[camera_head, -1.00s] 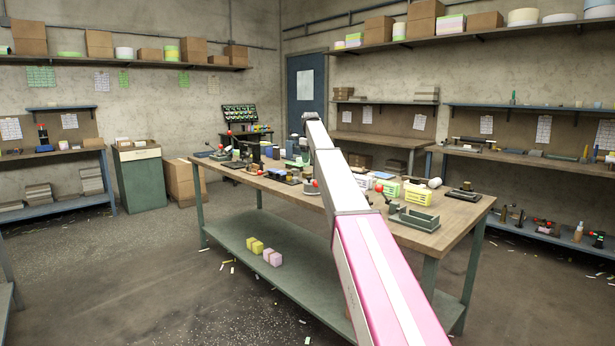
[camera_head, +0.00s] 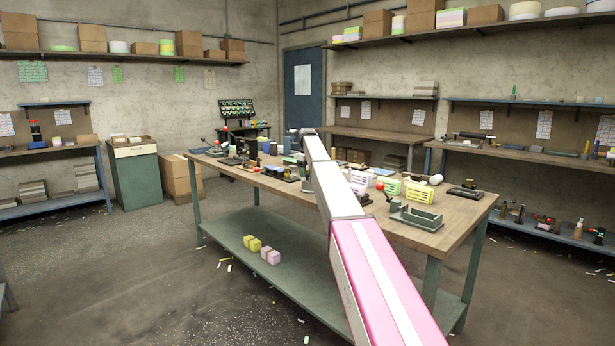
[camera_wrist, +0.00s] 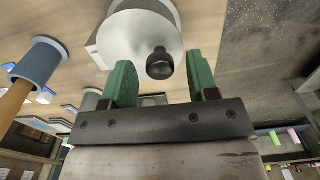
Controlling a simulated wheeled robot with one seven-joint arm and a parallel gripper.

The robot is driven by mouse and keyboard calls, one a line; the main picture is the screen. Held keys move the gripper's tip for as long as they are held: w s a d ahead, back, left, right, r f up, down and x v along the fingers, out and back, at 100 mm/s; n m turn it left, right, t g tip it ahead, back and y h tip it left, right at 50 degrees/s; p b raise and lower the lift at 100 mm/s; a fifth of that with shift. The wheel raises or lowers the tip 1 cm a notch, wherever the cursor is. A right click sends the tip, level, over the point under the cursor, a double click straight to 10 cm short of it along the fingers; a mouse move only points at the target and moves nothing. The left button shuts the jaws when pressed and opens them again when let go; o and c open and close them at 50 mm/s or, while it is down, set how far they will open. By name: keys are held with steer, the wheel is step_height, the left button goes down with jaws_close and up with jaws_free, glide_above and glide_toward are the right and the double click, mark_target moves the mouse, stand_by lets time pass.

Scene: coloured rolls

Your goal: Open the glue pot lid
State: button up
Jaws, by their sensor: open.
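The glue pot's round, pale grey lid (camera_wrist: 138,38) with a small black knob (camera_wrist: 160,65) shows at the top of the wrist view. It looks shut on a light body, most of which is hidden. My gripper (camera_wrist: 160,78) has its two green fingers apart, one on each side of the knob in the picture. The fingers hold nothing, and I cannot tell how far they are from the lid. In the head view my arm hides the gripper, and I cannot make out the pot there.
A blue-grey cylinder (camera_wrist: 40,62) with a wooden handle is left of the gripper in the wrist view.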

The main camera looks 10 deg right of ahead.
steer(key=shift+f, duration=0.7)
jaws_close()
